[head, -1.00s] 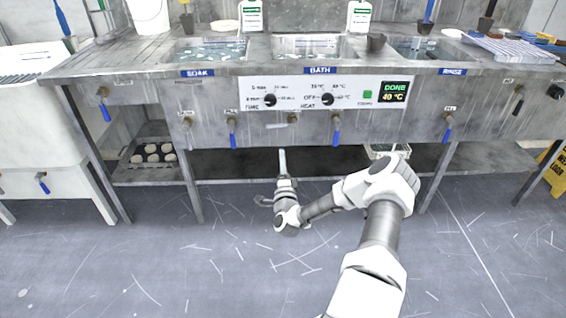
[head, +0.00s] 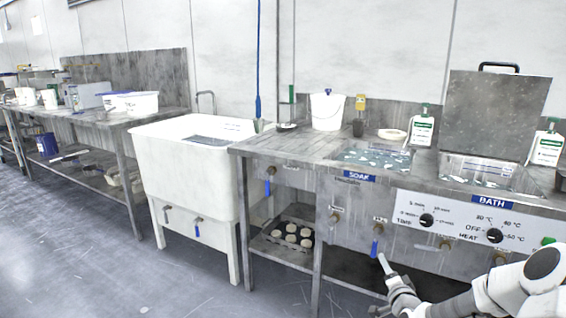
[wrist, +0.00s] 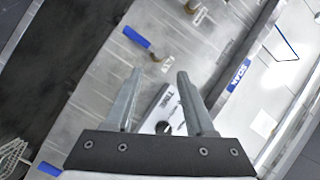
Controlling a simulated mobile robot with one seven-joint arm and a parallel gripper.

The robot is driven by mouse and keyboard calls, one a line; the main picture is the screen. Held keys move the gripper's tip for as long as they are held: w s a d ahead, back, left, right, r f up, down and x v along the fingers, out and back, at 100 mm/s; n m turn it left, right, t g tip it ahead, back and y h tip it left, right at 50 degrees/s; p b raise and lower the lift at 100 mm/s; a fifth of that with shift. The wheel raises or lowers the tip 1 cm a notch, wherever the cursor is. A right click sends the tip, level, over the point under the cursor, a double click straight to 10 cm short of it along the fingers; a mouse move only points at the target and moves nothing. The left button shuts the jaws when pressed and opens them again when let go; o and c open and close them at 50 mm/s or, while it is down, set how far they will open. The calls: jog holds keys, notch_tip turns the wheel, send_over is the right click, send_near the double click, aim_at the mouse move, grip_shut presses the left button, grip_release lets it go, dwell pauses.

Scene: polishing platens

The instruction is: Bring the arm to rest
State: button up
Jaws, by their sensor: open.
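My arm (head: 470,300) reaches in from the lower right of the head view, in front of the steel sink bench (head: 345,212). Past the fingers are the control panel's edge with a dark knob (wrist: 162,127), a blue valve handle (wrist: 136,37) and the SOAK label (wrist: 238,75). I cannot tell the exact gap to the panel.
The soak basin (head: 372,158) holds water with pale pieces. An upright metal lid (head: 493,115) stands at the bath. A white tub (head: 190,170) stands left of the bench. A tray of pale round pieces (head: 291,234) lies on the lower shelf. Floor (head: 120,265) at left is clear.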

jog(key=s+a+r+n+g, duration=0.8)
jog(key=s+a+r+n, duration=0.15)
jog(key=r, duration=0.25)
jog(key=s+a+r+n+g, duration=0.1)
jog(key=s+a+r, duration=0.25)
jog(key=s, duration=0.65)
jog(key=s+a+r+n+g, duration=0.15)
jog(key=s+r, duration=0.35)
jog(key=s, duration=0.6)
jog(key=s+a+r+n+g, duration=0.1)
jog(key=s+a+r, duration=0.25)
jog(key=s, duration=0.65)
notch_tip(320, 180, up, 28)
jog(key=p, duration=2.8)
jog(key=shift+r+y, duration=0.15)
jog(key=shift+y, duration=0.25)
jog(key=shift+d+t, duration=0.1)
jog(key=shift+t, duration=0.15)
